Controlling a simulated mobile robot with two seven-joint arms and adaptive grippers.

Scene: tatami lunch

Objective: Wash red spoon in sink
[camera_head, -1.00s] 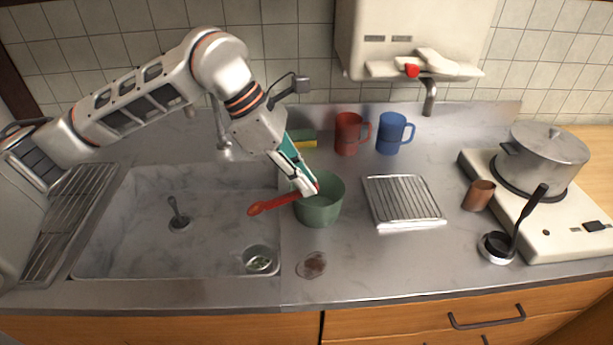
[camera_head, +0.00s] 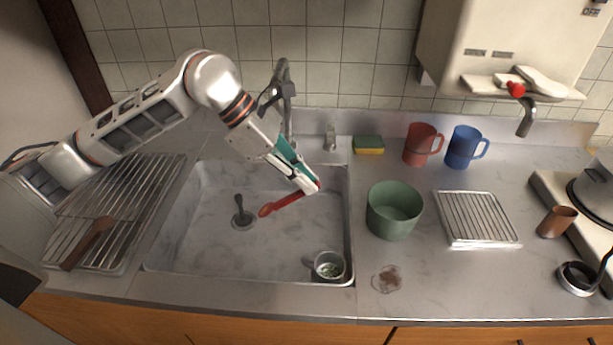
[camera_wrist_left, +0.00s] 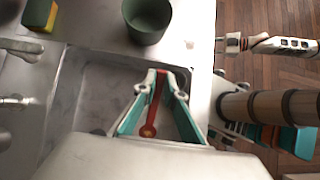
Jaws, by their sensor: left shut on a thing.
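My left gripper (camera_head: 310,186) is shut on the red spoon (camera_head: 284,204) and holds it above the right part of the sink (camera_head: 190,255). The spoon's bowl end points left, toward the drain. In the left wrist view the spoon (camera_wrist_left: 153,112) runs between the teal fingers of my left gripper (camera_wrist_left: 158,76), with the sink (camera_wrist_left: 85,90) below. The grey faucet (camera_head: 284,90) stands behind the sink, partly behind my left arm. What seems to be my right gripper (camera_wrist_left: 229,45) shows small in the left wrist view; its jaws are unclear.
A green pot (camera_head: 394,222) stands right of the sink, near a wire rack (camera_head: 478,218). A sponge (camera_head: 368,145), red mug (camera_head: 420,146) and blue mug (camera_head: 462,148) stand behind. A small cup (camera_head: 329,266) sits in the sink's front right corner. A wooden spatula (camera_head: 88,243) lies on the left drainer.

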